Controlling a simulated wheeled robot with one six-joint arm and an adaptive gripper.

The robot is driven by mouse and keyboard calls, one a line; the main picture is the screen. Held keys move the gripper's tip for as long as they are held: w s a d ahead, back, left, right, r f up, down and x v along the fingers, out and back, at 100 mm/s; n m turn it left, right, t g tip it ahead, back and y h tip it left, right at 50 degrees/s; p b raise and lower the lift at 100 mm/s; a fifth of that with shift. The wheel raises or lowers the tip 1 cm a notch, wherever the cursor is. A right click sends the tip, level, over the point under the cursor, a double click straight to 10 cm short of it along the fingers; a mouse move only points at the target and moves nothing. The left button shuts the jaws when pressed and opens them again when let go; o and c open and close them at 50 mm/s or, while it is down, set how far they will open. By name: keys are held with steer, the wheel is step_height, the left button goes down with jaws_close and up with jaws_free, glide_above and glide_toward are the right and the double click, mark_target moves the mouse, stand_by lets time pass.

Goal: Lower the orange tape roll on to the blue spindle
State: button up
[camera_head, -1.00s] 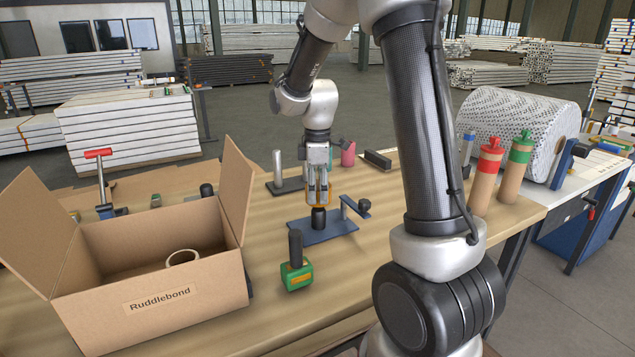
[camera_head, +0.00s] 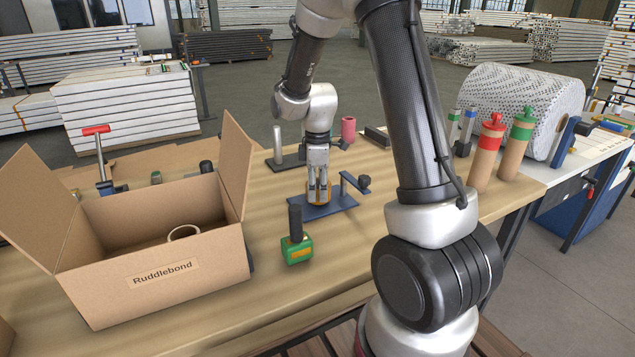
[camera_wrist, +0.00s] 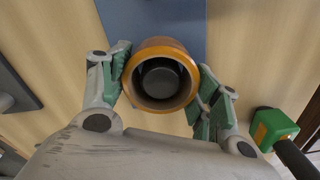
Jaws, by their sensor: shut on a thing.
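The orange tape roll (camera_head: 312,197) is between the two fingers of my gripper (camera_head: 318,189), low over the blue spindle's base plate (camera_head: 338,207). In the wrist view the orange roll (camera_wrist: 165,43) is held from both sides by my gripper (camera_wrist: 166,80). The spindle's dark round hub (camera_wrist: 160,78) shows inside the ring, with a gap around it. The roll appears to be around the hub. Whether its underside touches the plate is hidden. The blue spindle's side arm (camera_head: 350,182) stands to the right of the roll.
A green block with a black handle (camera_head: 297,249) stands in front of the spindle. An open cardboard box (camera_head: 160,276) with a pale roll (camera_head: 184,232) inside is at the left. A grey stand (camera_head: 278,143) is behind. Red-capped (camera_head: 488,160) and green-capped (camera_head: 516,150) bottles stand right.

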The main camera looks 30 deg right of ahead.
steer(key=shift+f, duration=0.1)
steer(key=o, duration=1.1)
steer(key=shift+c, duration=0.2)
step_height(320, 180, up, 12)
